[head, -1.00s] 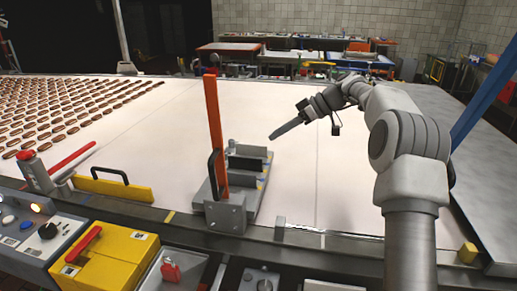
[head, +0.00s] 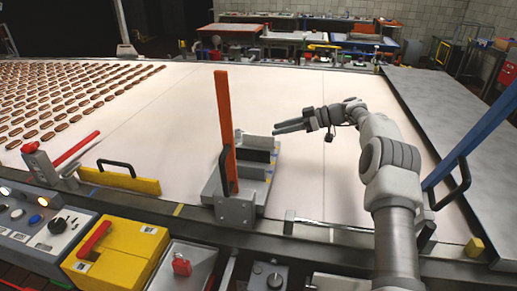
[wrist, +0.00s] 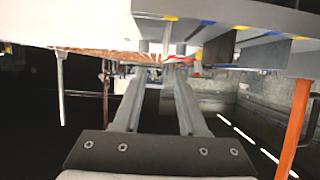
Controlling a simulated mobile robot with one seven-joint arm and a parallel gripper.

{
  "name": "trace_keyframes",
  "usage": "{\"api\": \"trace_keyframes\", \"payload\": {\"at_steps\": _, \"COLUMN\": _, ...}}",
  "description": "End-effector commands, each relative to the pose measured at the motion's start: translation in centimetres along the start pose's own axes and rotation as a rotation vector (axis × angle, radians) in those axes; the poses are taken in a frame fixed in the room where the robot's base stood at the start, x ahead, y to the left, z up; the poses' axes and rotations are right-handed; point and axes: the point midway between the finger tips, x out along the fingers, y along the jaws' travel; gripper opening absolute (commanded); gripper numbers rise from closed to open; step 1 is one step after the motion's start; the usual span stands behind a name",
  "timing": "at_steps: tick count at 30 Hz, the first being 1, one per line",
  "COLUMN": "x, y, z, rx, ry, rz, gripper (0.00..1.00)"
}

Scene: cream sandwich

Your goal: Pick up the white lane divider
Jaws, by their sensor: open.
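I cannot pick out the white lane divider for certain. A thin pale bar (head: 335,225) lies along the belt's near edge in the head view; I cannot tell whether it is the divider. In the wrist view the two fingers (wrist: 157,52) stand apart, with the belt (wrist: 95,20) across the top of an upside-down picture.
An orange upright (head: 225,130) stands at the fixture, and a blue bar (head: 475,123) slants up at right. Several rows of brown sandwiches (head: 60,95) cover the belt's left.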

Motion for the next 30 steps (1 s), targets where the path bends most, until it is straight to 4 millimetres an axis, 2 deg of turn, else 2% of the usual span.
{"api": "trace_keyframes", "payload": {"at_steps": 3, "x": 2.0, "y": 0.0, "z": 0.0, "rx": 0.000, "ry": -0.001, "rz": -0.001, "gripper": 0.41}}
{"api": "trace_keyframes", "payload": {"at_steps": 13, "x": 4.2, "y": -0.2, "z": 0.1, "rx": 0.000, "ry": -0.001, "rz": -0.001, "gripper": 0.41}}
{"api": "trace_keyframes", "payload": {"at_steps": 21, "x": 8.0, "y": -0.7, "z": 0.4, "rx": 0.000, "ry": -0.002, "rz": -0.002, "gripper": 0.41}}
{"api": "trace_keyframes", "payload": {"at_steps": 29, "x": 8.4, "y": -0.6, "z": 0.4, "rx": 0.000, "ry": -0.001, "rz": 0.001, "gripper": 0.41}}
{"api": "trace_keyframes", "payload": {"at_steps": 30, "x": 8.4, "y": -0.6, "z": 0.4, "rx": 0.000, "ry": -0.001, "rz": 0.001, "gripper": 0.34}}
